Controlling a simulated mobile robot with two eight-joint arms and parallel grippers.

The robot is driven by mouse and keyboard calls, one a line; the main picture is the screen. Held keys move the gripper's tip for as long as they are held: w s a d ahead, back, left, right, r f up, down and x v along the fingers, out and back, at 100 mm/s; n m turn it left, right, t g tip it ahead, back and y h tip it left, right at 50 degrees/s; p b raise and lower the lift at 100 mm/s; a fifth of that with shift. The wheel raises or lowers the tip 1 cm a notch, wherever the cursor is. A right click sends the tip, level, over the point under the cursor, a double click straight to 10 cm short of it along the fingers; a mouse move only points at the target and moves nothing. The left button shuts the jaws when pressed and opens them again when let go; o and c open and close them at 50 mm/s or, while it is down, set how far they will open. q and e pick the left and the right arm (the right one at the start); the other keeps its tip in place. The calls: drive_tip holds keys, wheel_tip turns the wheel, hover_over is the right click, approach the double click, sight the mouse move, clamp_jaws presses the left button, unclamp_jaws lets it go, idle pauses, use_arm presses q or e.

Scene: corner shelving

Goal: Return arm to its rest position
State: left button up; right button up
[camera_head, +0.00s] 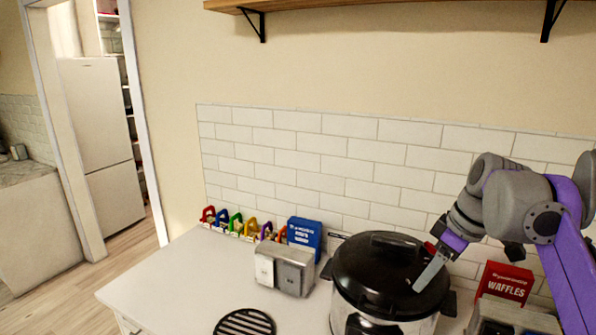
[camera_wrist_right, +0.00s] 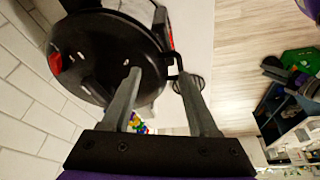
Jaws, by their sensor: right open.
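My right arm (camera_head: 520,205) comes in from the right edge of the head view, bent with its forearm pointing down and left. My right gripper (camera_head: 417,286) is in front of the black lid (camera_head: 372,268) of a pressure cooker. In the right wrist view the gripper (camera_wrist_right: 158,77) is open, with nothing held between its two fingers. One finger overlaps the edge of the lid (camera_wrist_right: 100,50) in that view; I cannot tell whether it touches. The lid sits on the cooker (camera_head: 350,312). My left gripper is not in view.
A toaster (camera_head: 285,268), a blue box (camera_head: 304,235) and colourful items (camera_head: 236,224) stand left of the cooker. A red waffle box (camera_head: 506,283) is at right. The counter (camera_head: 165,285) is clear at left. A wooden shelf (camera_head: 380,6) hangs above.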

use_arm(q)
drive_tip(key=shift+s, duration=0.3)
use_arm(e)
drive_tip(key=s+a+f+m+t, duration=0.1)
drive_tip(key=s+a+f+m, duration=0.1)
drive_tip(key=s+f, duration=0.4)
drive_tip(key=s+a+f+m+t+h, duration=0.1)
drive_tip(key=s+f+m, duration=0.3)
drive_tip(key=f, duration=0.8)
drive_tip(key=s+a+f+m+t+h, duration=0.1)
drive_tip(key=s+a+f+m, duration=0.2)
drive_tip(key=s+f, duration=0.5)
drive_tip(key=shift+s+a+f+t, duration=0.2)
drive_tip(key=shift+a+f+t, duration=0.2)
drive_tip(key=shift+a+f, duration=0.2)
